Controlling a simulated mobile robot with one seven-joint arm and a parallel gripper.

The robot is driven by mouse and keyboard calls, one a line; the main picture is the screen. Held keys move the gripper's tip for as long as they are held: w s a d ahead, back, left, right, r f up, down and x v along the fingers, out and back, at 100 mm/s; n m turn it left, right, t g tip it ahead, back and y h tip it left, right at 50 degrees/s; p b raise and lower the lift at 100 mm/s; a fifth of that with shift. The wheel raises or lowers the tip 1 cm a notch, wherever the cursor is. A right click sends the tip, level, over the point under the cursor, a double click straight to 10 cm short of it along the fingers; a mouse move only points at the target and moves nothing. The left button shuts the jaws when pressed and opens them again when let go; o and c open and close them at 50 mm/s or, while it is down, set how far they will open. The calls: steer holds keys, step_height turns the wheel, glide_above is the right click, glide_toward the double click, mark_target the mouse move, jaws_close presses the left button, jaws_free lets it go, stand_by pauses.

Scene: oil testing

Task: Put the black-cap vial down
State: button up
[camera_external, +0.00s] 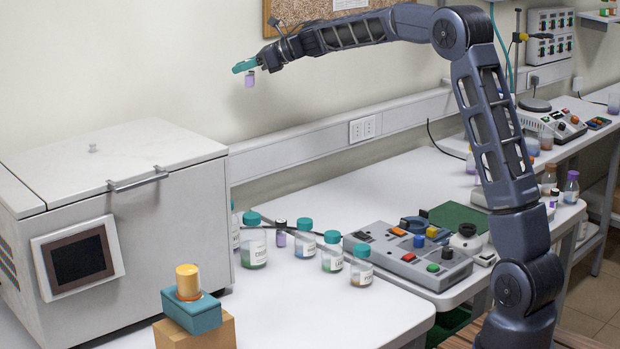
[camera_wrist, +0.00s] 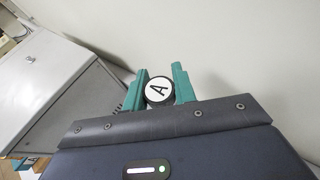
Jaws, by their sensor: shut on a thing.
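My gripper (camera_external: 246,66) is high above the bench, near the wall, with its teal fingers shut on the black-cap vial (camera_external: 250,80). The vial hangs roughly upright below the fingers and has a purple body. In the wrist view, its black cap (camera_wrist: 159,90) with a white disc marked "A" sits between the two teal fingers. The vial's body is hidden there. Another small dark-capped vial (camera_external: 281,232) with purplish contents stands on the bench among the teal-capped bottles.
A large white box machine (camera_external: 190,215) with a lid stands at left; it also shows in the wrist view (camera_wrist: 60,85). Teal-capped bottles (camera_external: 254,250) stand beside it. A grey button panel (camera_external: 410,255) is to their right. The front of the white bench (camera_external: 330,310) is clear.

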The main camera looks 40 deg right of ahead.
steer(key=a+n+g+y, duration=0.3)
steer(key=a, duration=0.3)
steer(key=f, duration=3.9)
steer(key=shift+s, duration=0.4)
steer(key=shift+f, duration=0.1)
steer(key=o, duration=1)
steer(key=shift+c, duration=0.2)
